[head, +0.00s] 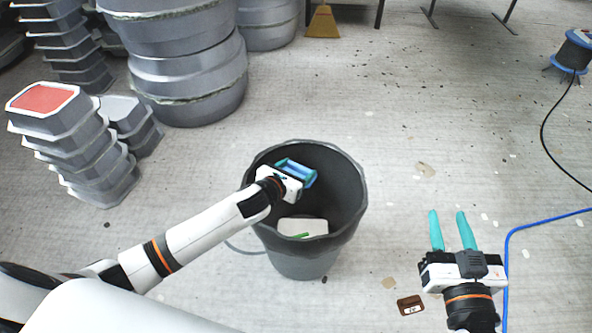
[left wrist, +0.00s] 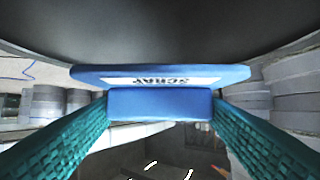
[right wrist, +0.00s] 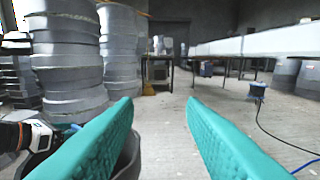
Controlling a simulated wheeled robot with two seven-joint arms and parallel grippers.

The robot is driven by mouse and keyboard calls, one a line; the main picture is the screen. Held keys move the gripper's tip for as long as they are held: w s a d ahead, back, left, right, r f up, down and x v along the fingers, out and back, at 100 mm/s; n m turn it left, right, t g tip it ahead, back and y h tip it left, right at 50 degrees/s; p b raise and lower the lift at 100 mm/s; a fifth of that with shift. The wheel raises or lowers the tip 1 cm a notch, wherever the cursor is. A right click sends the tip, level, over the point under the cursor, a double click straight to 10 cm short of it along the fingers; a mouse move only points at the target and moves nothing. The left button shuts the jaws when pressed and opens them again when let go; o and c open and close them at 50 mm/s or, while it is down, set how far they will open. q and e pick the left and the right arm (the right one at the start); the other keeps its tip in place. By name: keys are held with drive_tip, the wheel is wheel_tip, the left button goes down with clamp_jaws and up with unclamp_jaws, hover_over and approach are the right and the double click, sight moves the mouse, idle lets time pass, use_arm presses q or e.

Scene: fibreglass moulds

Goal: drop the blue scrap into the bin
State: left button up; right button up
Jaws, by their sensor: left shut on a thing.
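The blue scrap (head: 302,172) is held between the teal fingers of my left gripper (head: 297,170), inside the mouth of the dark grey bin (head: 301,264). In the left wrist view the blue scrap (left wrist: 160,104) spans the gap between both fingers, and an upside-down white label reading "SCRAP" shows on it. My right gripper (head: 447,213) is open and empty, to the right of the bin. Its two fingers are also wide apart in the right wrist view (right wrist: 160,100).
Stacked grey moulds (head: 75,140) and large round moulds (head: 195,75) stand on the left. A brown tag (head: 410,305) and a blue hose (head: 540,220) lie at the right. The floor beyond the bin is mostly clear.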

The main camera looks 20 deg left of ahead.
use_arm(q)
drive_tip(key=shift+f, duration=0.2)
use_arm(e)
drive_tip(key=shift+a+r+t+y, duration=0.15)
drive_tip(key=shift+r+t, duration=0.2)
drive_tip(key=shift+r, duration=0.2)
drive_tip(key=shift+a+r+t+y, duration=0.1)
drive_tip(key=shift+r+t+y, duration=0.05)
drive_tip(key=shift+r+t, duration=0.3)
drive_tip(key=shift+r, duration=0.1)
use_arm(q)
drive_tip(key=o, duration=1)
